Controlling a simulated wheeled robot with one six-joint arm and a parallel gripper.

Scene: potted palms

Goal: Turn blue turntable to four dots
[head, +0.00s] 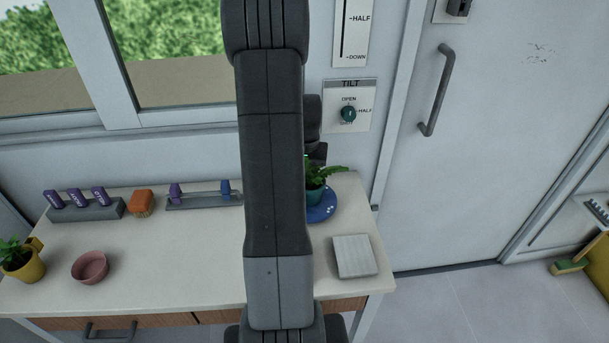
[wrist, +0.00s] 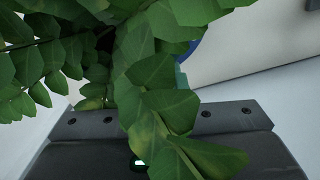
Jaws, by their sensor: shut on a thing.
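The blue turntable (head: 325,211) stands at the right end of the counter, partly behind my arm, with small white marks on its rim. A potted plant (head: 324,178) stands on it; its teal-blue pot (head: 314,196) is mostly hidden. In the wrist view, leaves (wrist: 160,85) cover much of my gripper (wrist: 165,108). A sliver of the pot (wrist: 181,78) and a bit of blue turntable (wrist: 191,48) show past them. My gripper is shut, apparently on the pot; the contact is hidden. I cannot tell which dot mark the turntable is set to.
A grey square plate (head: 353,257) lies in front of the turntable. A tilt dial (head: 348,114) is on the wall above. To the left are a pink bowl (head: 90,267), a yellow pot (head: 22,262), an orange brush (head: 141,202) and racks with purple pieces (head: 84,208).

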